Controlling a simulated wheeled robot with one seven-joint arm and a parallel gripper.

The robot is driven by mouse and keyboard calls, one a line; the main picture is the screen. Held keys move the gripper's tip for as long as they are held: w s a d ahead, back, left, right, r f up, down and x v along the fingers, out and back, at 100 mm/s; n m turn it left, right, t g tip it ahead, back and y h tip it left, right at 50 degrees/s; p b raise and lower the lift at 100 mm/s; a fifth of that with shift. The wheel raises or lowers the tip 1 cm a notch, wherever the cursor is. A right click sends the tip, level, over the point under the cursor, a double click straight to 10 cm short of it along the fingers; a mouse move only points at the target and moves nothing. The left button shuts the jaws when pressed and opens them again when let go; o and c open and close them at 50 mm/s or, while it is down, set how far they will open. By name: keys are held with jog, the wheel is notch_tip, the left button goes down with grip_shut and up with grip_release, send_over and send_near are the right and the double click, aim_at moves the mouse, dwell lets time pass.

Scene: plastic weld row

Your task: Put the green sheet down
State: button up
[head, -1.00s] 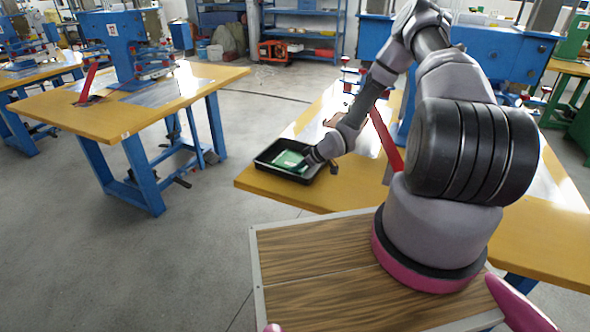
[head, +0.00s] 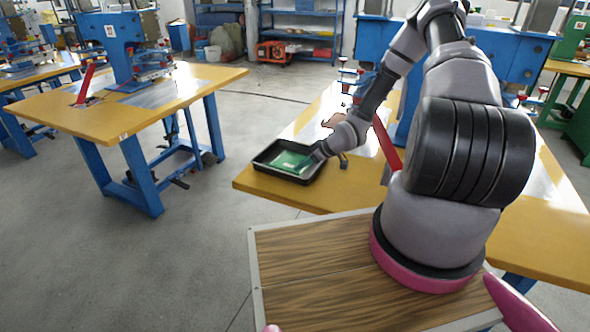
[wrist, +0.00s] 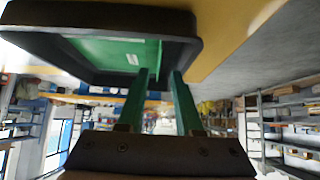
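The green sheet (head: 290,161) lies in a black tray (head: 262,164) on the front left corner of the yellow table. In the wrist view the sheet (wrist: 105,50) shows inside the tray (wrist: 60,18), with a small white mark on it. My gripper (head: 317,154) is at the tray's right side in the head view, where its fingers are too small to read. The fingertips are close to the tray's rim, apart from the sheet.
The yellow table (head: 270,192) carries a red lever (head: 385,143) and a blue machine (head: 500,52) behind my arm. A small brownish object (head: 343,160) stands right of the tray. Another yellow table (head: 60,115) is at left, with open floor between.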

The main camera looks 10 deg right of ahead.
jog(key=s+d+r+m+h, duration=0.2)
jog(key=d+r, duration=0.2)
jog(key=r, duration=0.6)
jog(key=s+d+r+m+h, duration=0.2)
jog(key=d+r+h, duration=0.15)
jog(key=r, duration=0.65)
jog(key=s+d+r+m+h, duration=0.25)
jog(key=d+r, duration=0.25)
jog(key=r, duration=0.6)
jog(key=s+a+r+m+y, duration=0.1)
jog(key=s+a+r+m, duration=0.1)
jog(key=s+r, duration=0.4)
jog(key=s+a+r+m+y, duration=0.1)
jog(key=s+a+r+m, duration=0.2)
jog(key=s+r, duration=0.4)
jog(key=s+a+r+m+t+y, duration=0.1)
jog(key=s+a+r+m, duration=0.1)
jog(key=s+r, duration=0.5)
jog(key=s+a, duration=0.1)
jog(key=s, duration=0.2)
jog(key=shift+a+m, duration=0.35)
jog(key=shift+w+r, duration=0.1)
